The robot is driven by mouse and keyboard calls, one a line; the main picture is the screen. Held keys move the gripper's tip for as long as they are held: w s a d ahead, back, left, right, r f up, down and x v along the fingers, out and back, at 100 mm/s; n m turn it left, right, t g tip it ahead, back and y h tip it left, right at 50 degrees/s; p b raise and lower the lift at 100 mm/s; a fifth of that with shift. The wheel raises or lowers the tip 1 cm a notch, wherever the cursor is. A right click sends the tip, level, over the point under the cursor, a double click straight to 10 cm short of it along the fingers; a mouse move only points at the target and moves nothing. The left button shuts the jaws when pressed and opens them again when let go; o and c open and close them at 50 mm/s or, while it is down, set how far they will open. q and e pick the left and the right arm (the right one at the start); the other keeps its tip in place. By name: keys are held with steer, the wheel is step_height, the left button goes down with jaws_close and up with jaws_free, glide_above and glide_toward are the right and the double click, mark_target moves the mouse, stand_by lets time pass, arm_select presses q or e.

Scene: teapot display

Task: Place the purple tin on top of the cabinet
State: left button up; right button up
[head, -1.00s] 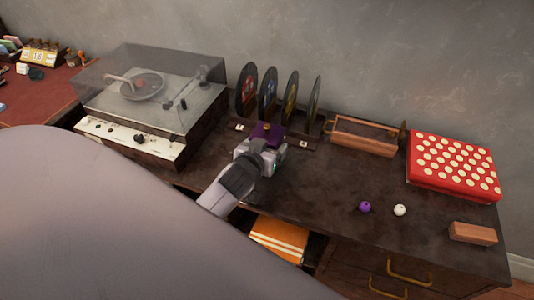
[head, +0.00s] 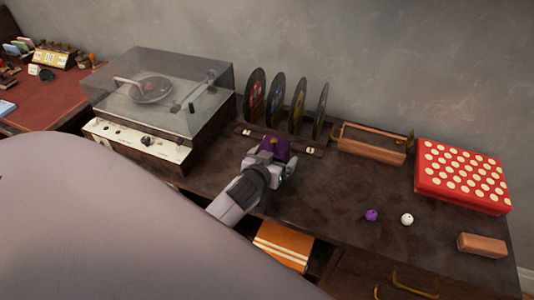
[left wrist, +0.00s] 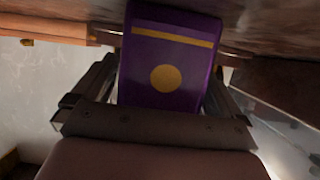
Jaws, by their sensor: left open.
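The purple tin (head: 275,145) is on the dark cabinet top (head: 330,190), in front of the record rack; my gripper partly hides it in the head view. In the left wrist view the tin (left wrist: 165,95) is purple with a yellow band and a yellow disc. My left gripper (head: 275,158) is open around it, with a finger at each side of the tin in the left wrist view (left wrist: 163,88). The tin's underside looks at or very near the cabinet surface; the contact itself is hidden. My right gripper is not in view.
A record player (head: 160,100) stands to the left, and a rack of several records (head: 277,100) behind. A wooden tray (head: 372,143), a red dotted box (head: 463,178), purple and white balls (head: 407,219) and a wooden block (head: 482,245) lie to the right. The cabinet's middle is clear.

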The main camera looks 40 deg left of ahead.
arm_select(q)
steer(key=v, duration=1.2)
steer(key=s+d+f+m+g+h, duration=0.1)
steer(key=s+d+f+m+h, duration=0.1)
steer(key=s+d+f, duration=0.2)
steer(key=s+d+f+m+g+h, duration=0.1)
steer(key=s+d+f+m+h, duration=0.2)
steer(key=s+f, duration=0.3)
step_height(320, 180, down, 3)
steer(key=shift+s+d+r+g+p, duration=0.2)
steer(key=shift+s+d+g+p, duration=0.1)
steer(key=shift+d, duration=0.2)
steer(key=shift+w, duration=0.1)
